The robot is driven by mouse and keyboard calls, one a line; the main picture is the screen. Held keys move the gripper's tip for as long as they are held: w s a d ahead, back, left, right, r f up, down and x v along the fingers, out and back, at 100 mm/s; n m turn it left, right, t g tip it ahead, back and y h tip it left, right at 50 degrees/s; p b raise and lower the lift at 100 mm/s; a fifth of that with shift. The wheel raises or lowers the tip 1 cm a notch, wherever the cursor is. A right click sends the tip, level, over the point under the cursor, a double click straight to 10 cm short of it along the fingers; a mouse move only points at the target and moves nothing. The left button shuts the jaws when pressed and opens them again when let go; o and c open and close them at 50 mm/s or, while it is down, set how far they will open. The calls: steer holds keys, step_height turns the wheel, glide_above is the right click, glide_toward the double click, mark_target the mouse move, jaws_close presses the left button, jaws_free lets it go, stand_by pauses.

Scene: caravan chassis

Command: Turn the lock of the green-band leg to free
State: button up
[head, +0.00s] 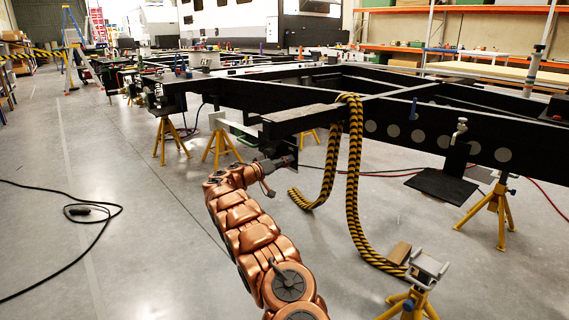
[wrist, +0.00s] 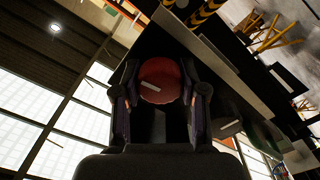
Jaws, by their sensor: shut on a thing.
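A round red knob (wrist: 160,80) with a short white mark shows in the wrist view, and I take it for the lock. The mark lies nearly level, tilted slightly down to the right. My gripper (wrist: 161,98) has one finger on each side of the knob and is shut on it. In the head view my gripper (head: 283,162) is at the end of my copper-coloured arm, beside the near end of the black chassis frame (head: 305,118). The knob cannot be made out there. I cannot make out a green band on this leg in either view.
A yellow-and-black striped hose (head: 355,170) hangs over the frame down to the floor. Yellow stands (head: 220,145) support the chassis. Another stand with a grey head (head: 428,266) is at the lower right. A black cable (head: 95,235) lies on the otherwise open floor at left.

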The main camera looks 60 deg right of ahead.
steer(key=n+p, duration=0.1)
steer(key=n, duration=0.3)
steer(key=shift+w+r, duration=0.1)
steer(key=n+p, duration=0.3)
steer(key=n, duration=0.1)
steer(key=shift+r, duration=0.1)
steer(key=n+p, duration=0.5)
steer(key=n, duration=0.1)
steer(key=shift+f+n+p, duration=0.2)
steer(key=shift+n+p, duration=0.65)
steer(key=shift+n, duration=0.35)
steer(key=o, duration=1.2)
steer(key=shift+f, duration=0.1)
steer(key=shift+c, duration=0.2)
steer(key=v, duration=1.2)
